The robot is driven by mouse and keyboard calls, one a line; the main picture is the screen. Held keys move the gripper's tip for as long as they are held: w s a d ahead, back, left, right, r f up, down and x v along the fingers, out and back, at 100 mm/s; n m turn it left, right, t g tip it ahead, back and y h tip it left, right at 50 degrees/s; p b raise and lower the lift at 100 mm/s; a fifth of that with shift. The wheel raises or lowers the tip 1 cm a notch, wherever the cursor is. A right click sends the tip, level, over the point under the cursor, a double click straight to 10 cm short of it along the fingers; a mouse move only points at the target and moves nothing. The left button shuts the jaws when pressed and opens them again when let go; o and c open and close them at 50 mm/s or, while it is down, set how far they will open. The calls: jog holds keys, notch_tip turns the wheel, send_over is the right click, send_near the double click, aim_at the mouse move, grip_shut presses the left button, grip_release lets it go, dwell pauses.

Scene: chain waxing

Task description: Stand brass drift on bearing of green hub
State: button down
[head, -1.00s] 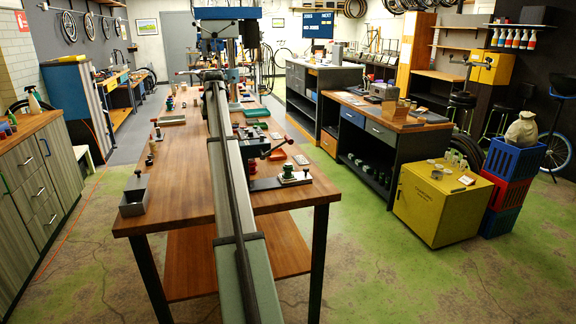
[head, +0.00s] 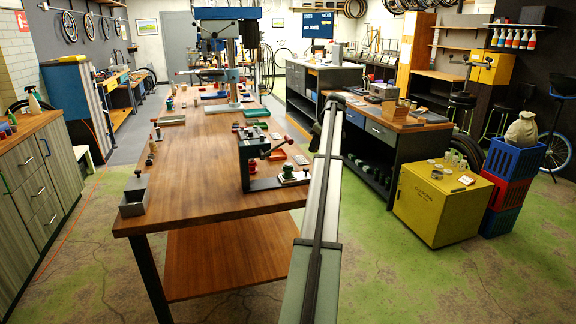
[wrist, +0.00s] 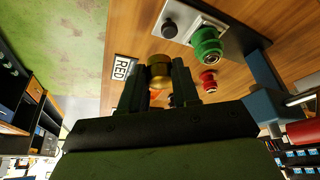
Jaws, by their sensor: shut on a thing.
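The brass drift (wrist: 160,73) is held between the two dark fingers of my gripper (wrist: 159,82) in the wrist view. Its round brass end shows; the rest is partly hidden by the fingers. The green hub (wrist: 207,42) is beyond the fingers, up and to the right, apart from the drift. In the head view the green hub (head: 289,171) stands on a plate at the bench's right edge. My gripper cannot be made out clearly in the head view.
A vise-like fixture with red knobs (head: 262,152) stands behind the hub. A grey bin (head: 134,196) sits front left. The bench's front (head: 210,195) is clear.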

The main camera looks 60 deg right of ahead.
jog(key=s+f+n+y, duration=0.2)
jog(key=s+f+n, duration=0.15)
jog(key=s, duration=0.35)
jog(key=n, duration=0.2)
send_near(286, 164)
jog(key=x, duration=0.5)
jog(key=shift+w+d+f, duration=0.1)
jog(key=shift+d+f, duration=0.05)
jog(key=shift+d, duration=0.1)
jog(key=shift+w+a+f, duration=0.1)
jog(key=shift+w, duration=0.2)
jog(key=shift+s+f, duration=0.1)
jog(key=shift+f, duration=0.1)
jog(key=shift+f, duration=0.15)
jog(key=c, duration=0.8)
grip_release()
